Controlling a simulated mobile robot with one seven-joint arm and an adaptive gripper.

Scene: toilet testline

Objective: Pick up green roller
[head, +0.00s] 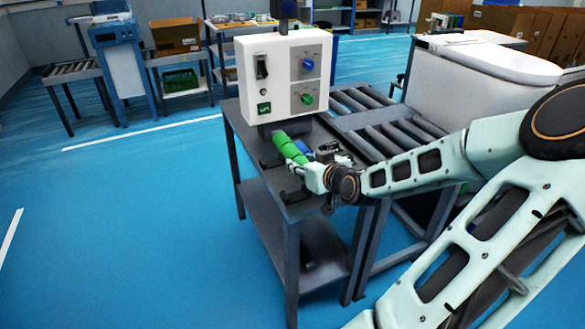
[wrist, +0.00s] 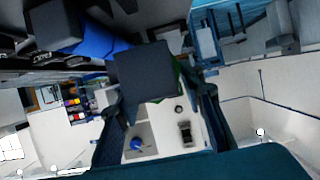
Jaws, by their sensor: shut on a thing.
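The green roller (head: 286,146) is in the head view, at the near side of the dark workbench just below the white control box. It lies at a slant, its lower end by my gripper (head: 302,165). My gripper is shut on the green roller. In the wrist view my gripper's dark fingers (wrist: 162,118) show on both sides of a dark grey block (wrist: 145,72). Only a thin green edge of the roller (wrist: 181,82) shows behind that block. Whether the roller touches the bench is unclear.
A blue part (head: 303,147) lies close beside the green roller on the bench (head: 243,134). The white control box (head: 284,72) stands right behind. A roller conveyor (head: 381,118) with a white toilet (head: 490,80) is at the right. The blue floor at left is clear.

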